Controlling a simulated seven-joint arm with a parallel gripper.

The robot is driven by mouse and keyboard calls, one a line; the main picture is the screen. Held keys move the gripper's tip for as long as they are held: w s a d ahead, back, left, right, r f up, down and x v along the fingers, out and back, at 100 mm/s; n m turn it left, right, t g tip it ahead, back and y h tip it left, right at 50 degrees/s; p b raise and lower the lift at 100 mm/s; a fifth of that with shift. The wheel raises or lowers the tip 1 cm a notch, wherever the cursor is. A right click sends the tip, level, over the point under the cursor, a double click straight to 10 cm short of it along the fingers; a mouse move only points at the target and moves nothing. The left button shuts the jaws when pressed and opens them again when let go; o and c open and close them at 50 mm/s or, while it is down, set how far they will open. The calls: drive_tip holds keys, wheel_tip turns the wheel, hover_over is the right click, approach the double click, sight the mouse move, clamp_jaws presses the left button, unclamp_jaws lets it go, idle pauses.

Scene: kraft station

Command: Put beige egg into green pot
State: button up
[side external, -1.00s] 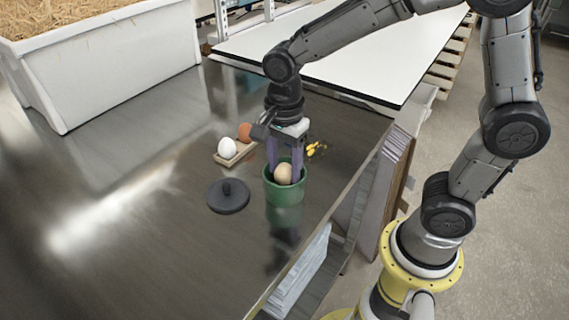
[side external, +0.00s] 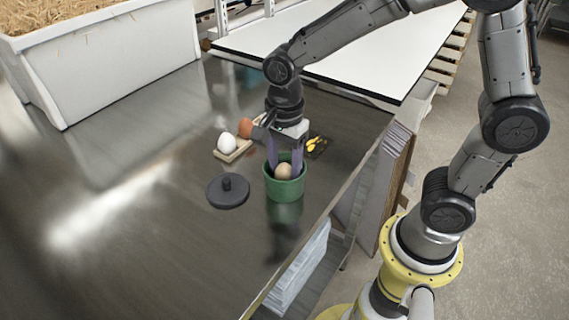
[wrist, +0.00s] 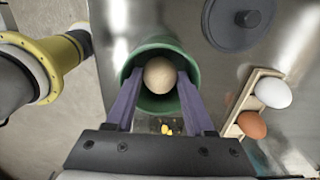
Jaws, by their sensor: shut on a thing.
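The beige egg (side external: 284,171) is inside the mouth of the green pot (side external: 285,189), below its rim. My gripper (side external: 285,168) points down into the pot, its purple fingers on either side of the egg and shut on it. In the wrist view the egg (wrist: 159,76) sits between the fingertips (wrist: 160,84), with the pot's green rim (wrist: 150,46) around it. Whether the egg touches the pot's bottom is hidden.
A dark round lid (side external: 228,191) with a knob lies left of the pot. A wooden holder (wrist: 244,104) carries a white egg (side external: 228,142) and a brown egg (side external: 246,128). A dark card with yellow shapes (side external: 317,146) lies behind the pot.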

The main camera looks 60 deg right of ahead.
sight(284, 164)
drive_tip(key=shift+f, duration=0.6)
idle(0.4)
drive_tip(key=o, duration=0.9)
drive_tip(key=s+d+r+t, duration=0.1)
drive_tip(key=s+d+r, duration=0.1)
drive_tip(key=r, duration=0.7)
drive_tip(key=s+d+r+t, duration=0.1)
drive_tip(key=s+r, duration=0.1)
drive_tip(key=r, duration=0.6)
drive_tip(key=s+d+f+n+t, duration=0.1)
drive_tip(key=s+f+n, duration=0.1)
drive_tip(key=s+n, duration=0.3)
drive_tip(key=s+d+f+n+t, duration=0.2)
drive_tip(key=s+n, duration=0.3)
drive_tip(key=n, duration=0.8)
drive_tip(key=shift+d+f+t, duration=0.2)
drive_tip(key=shift+f+t, duration=0.1)
drive_tip(key=shift+f, duration=0.35)
